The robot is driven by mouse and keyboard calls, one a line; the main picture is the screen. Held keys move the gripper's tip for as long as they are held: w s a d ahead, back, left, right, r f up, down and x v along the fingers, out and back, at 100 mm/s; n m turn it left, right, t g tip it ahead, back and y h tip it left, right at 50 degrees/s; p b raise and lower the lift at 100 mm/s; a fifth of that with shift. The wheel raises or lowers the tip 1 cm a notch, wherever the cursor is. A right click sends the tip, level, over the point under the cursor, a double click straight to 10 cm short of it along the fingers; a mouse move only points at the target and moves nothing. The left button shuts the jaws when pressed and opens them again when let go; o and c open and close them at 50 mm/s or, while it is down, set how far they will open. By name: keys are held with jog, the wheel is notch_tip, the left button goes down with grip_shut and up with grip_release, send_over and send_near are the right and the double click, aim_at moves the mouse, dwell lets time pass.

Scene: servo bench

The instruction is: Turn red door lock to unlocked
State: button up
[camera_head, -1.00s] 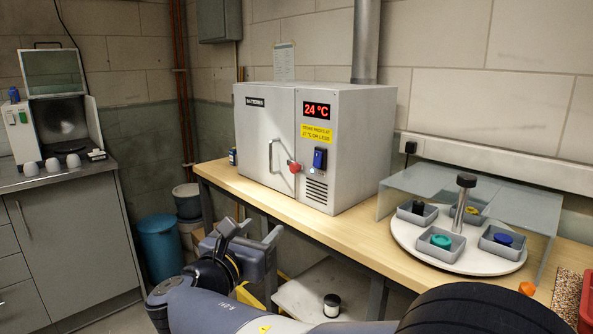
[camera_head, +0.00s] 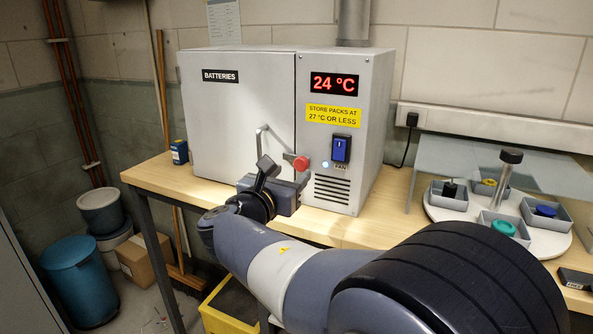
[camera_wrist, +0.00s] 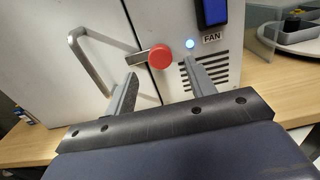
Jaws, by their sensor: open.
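The red door lock (camera_head: 300,163) is a round red knob on the front of the grey battery cabinet (camera_head: 235,120), at the seam beside the door handle (camera_head: 263,145). In the wrist view the red knob (camera_wrist: 160,56) shows with a metal bar running from it to the left, towards the handle (camera_wrist: 88,58). My gripper (camera_head: 287,178) is in front of the cabinet, just below the knob. In the wrist view my gripper (camera_wrist: 158,80) is open, its two fingers apart on either side below the knob, with nothing between them.
A blue fan switch (camera_head: 341,148) and vent slots (camera_head: 332,189) sit right of the knob. A turntable (camera_head: 520,229) with several small trays stands on the wooden bench (camera_head: 385,222) at the right. A blue can (camera_head: 179,151) stands left of the cabinet.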

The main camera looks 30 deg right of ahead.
aim_at(300, 166)
jog(key=shift+x, duration=2.05)
jog(key=c, duration=1)
jog(key=shift+o, duration=0.2)
